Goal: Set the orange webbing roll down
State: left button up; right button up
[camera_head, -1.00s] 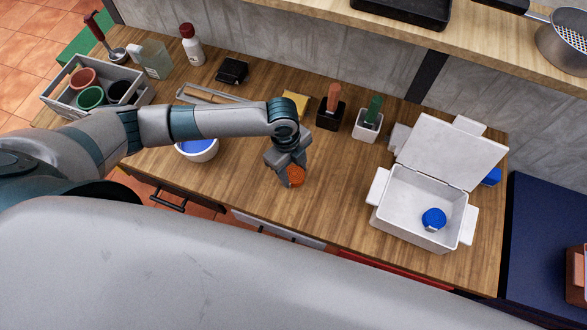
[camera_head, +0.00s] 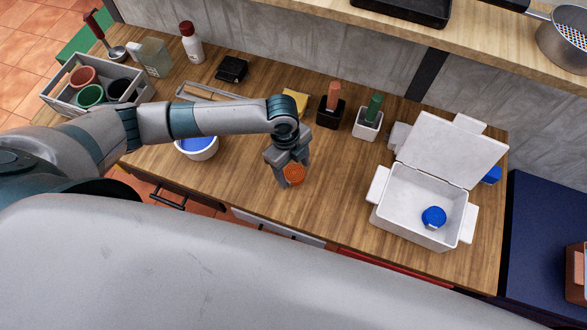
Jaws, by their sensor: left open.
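The orange webbing roll (camera_head: 294,174) is at the middle of the wooden table, near its front half, with its round face turned up. My left gripper (camera_head: 287,178) is right at the roll, pointing down from above. Its fingers are open and stand around or just beside the roll; the far finger is partly hidden. The roll seems to rest on the table top, but its underside is hard to see. My right gripper does not show.
A white box (camera_head: 410,225) with its lid up stands to the right, holding a blue roll (camera_head: 433,217). A white tub (camera_head: 198,150) with blue inside is to the left. Two brush holders (camera_head: 331,112) (camera_head: 367,127) stand behind. The table (camera_head: 335,210) is clear between roll and box.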

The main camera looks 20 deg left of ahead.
aim_at(289, 168)
pick_arm(q)
notch_tip(289, 168, up, 12)
jog(key=a+b, duration=0.1)
jog(key=b, duration=0.1)
jog(key=shift+w+a+f, duration=0.25)
jog(key=shift+w, duration=0.1)
dwell(1.4)
